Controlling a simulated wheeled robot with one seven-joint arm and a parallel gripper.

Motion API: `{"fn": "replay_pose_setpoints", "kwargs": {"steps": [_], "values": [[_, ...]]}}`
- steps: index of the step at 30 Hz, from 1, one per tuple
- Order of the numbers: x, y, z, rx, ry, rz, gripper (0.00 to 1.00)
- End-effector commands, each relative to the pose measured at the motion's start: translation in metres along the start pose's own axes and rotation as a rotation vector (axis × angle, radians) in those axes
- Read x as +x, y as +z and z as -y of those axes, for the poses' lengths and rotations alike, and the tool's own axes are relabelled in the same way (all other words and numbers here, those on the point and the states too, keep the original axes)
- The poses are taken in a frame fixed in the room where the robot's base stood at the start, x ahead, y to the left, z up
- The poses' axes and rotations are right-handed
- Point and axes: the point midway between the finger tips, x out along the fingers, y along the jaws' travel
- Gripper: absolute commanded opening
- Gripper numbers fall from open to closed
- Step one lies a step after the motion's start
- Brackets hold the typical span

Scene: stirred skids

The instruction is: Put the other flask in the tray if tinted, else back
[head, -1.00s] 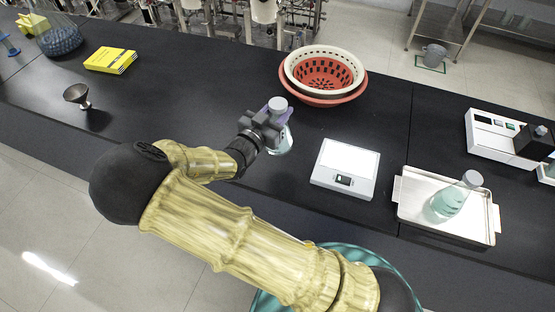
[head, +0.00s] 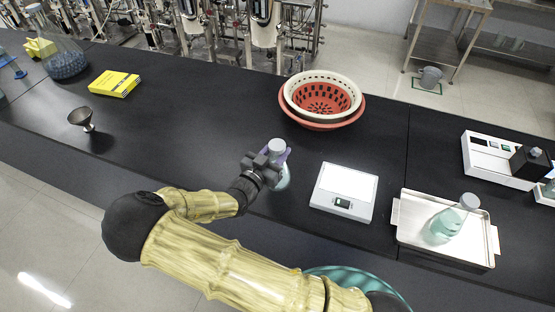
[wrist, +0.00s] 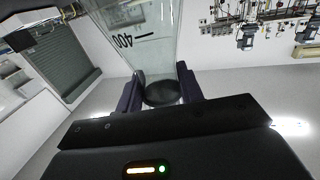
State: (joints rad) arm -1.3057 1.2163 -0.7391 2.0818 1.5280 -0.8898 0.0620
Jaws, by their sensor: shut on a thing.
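My gripper (head: 272,158) is shut on the neck of a flask with a grey cap (head: 277,146). The flask's lower part (head: 284,178) shows pale blue-green in the head view, partly hidden by my gripper. In the wrist view the flask (wrist: 145,40) looks nearly clear, with a "400" mark, and its neck end lies between the fingers (wrist: 160,92). I cannot tell whether its base touches the bench. A second capped flask (head: 448,222) with teal liquid stands in the metal tray (head: 408,237) at the right.
A white scale (head: 343,187) lies between my gripper and the tray, its plate empty. Nested red and cream baskets (head: 322,98) stand behind. A white device (head: 490,158) is at the far right.

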Motion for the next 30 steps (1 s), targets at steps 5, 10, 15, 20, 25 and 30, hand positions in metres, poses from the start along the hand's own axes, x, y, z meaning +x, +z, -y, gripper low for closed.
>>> {"fn": "replay_pose_setpoints", "kwargs": {"steps": [5,10,15,20,25,30], "values": [[0.001,0.002,-0.001,-0.001,0.002,-0.003,0.00],[0.002,0.018,-0.001,-0.004,0.002,-0.003,0.00],[0.001,0.036,-0.001,-0.002,0.002,-0.003,0.00],[0.001,0.041,-0.001,0.001,0.002,-0.002,0.00],[0.001,0.041,-0.001,0.001,0.002,-0.002,0.00],[0.001,0.046,-0.001,-0.001,0.002,0.000,0.39]]}}
